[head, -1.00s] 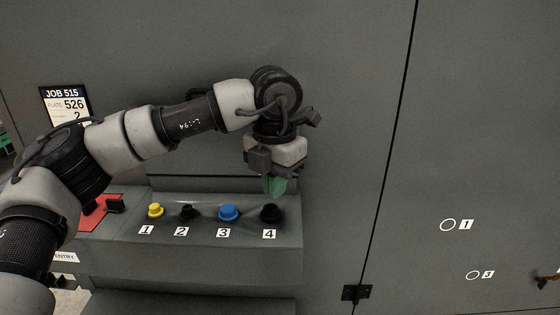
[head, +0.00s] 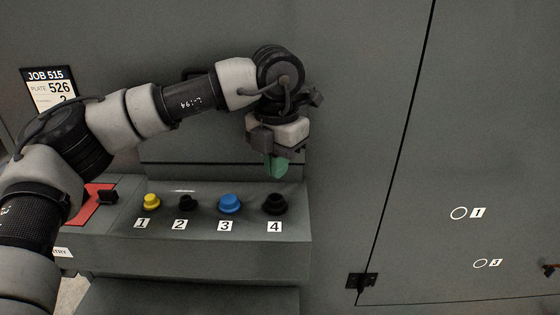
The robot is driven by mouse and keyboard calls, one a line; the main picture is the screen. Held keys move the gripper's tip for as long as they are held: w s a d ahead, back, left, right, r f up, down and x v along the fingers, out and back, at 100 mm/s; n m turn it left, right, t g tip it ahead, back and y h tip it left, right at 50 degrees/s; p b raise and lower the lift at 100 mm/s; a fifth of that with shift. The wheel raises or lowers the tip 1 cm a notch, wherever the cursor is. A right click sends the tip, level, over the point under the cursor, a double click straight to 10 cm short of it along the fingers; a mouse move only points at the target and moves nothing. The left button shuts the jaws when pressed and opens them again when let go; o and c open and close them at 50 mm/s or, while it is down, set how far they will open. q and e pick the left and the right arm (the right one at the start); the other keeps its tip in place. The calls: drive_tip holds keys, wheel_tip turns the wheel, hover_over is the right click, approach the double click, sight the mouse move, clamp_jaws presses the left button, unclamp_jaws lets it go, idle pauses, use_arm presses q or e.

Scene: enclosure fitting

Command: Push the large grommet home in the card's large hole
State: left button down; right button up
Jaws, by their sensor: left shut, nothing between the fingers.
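My left gripper (head: 277,166) has greenish fingertips, is shut and empty, and points down above the back of the ledge, near the black piece at label 4. On the sloped ledge stand a yellow piece (head: 152,202) at 1, a small black piece (head: 187,203) at 2, a blue piece (head: 230,204) at 3 and a larger black piece (head: 275,204) at 4. I cannot tell which is the large grommet. The job card (head: 50,90) reads JOB 515, PLATE 526; its lower part is hidden by my arm. Ringed marks 1 (head: 458,213) and 3 (head: 480,263) show on the right panel. My right gripper is out of view.
A red patch with a black knob (head: 107,197) lies left of the pieces. A dark hinge (head: 362,281) sits at the panel seam. A small dark fitting (head: 549,270) is at the right edge. The grey panel right of my gripper is clear.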

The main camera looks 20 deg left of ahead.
sight(275, 198)
use_arm(q)
drive_tip(key=f, duration=0.2)
drive_tip(key=a+f+b, duration=0.1)
drive_tip(key=shift+s+f, duration=0.1)
drive_tip(key=shift+f, duration=0.25)
drive_tip(key=shift+d+f+b, duration=0.1)
drive_tip(key=shift+f+b, duration=0.25)
drive_tip(key=shift+d+f, duration=0.3)
drive_tip(key=shift+a, duration=0.15)
drive_tip(key=shift+f+b, duration=0.45)
drive_tip(key=shift+b, duration=0.15)
drive_tip(key=shift+r, duration=0.1)
